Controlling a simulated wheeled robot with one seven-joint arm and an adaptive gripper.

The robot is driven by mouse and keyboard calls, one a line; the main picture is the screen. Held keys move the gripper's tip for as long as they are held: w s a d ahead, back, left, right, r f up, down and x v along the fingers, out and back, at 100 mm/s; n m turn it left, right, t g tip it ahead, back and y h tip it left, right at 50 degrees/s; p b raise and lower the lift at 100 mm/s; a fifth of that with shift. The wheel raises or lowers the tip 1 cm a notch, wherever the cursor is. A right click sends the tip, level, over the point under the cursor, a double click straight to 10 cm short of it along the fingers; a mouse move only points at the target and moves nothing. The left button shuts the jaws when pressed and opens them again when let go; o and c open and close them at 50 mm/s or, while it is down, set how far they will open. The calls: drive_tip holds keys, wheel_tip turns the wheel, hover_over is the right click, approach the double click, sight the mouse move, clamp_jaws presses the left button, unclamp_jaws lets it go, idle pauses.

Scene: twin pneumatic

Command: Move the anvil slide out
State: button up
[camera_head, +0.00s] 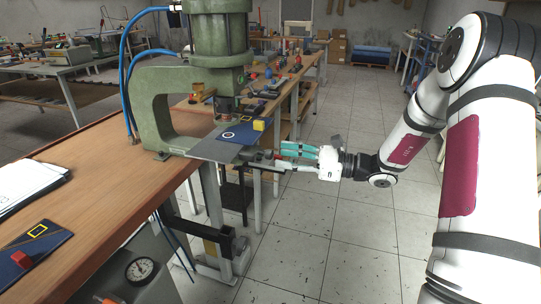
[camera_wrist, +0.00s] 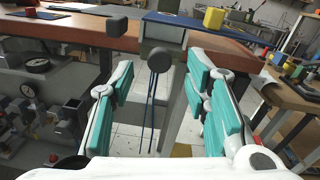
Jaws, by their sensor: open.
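The green press (camera_head: 165,100) stands on the wooden bench. A flat grey plate (camera_head: 213,149), which looks like part of the anvil slide, juts from its base toward my gripper. In the wrist view, a dark round knob (camera_wrist: 160,60) on the front of a grey-green block (camera_wrist: 165,30) shows in the gap between my fingers. It looks like the slide's handle. My gripper (camera_head: 283,158), with teal finger pads, is open and empty at the front of the press. In the wrist view, the fingers of my gripper (camera_wrist: 163,85) stand on either side below the knob, with no visible contact.
Another dark knob (camera_wrist: 115,25) is left of the slide knob. Blue hoses (camera_head: 124,75) run up the press. Open tiled floor (camera_head: 340,240) lies right of the bench.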

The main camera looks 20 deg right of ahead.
sight(272, 155)
drive_tip(key=shift+x, duration=2.5)
clamp_jaws()
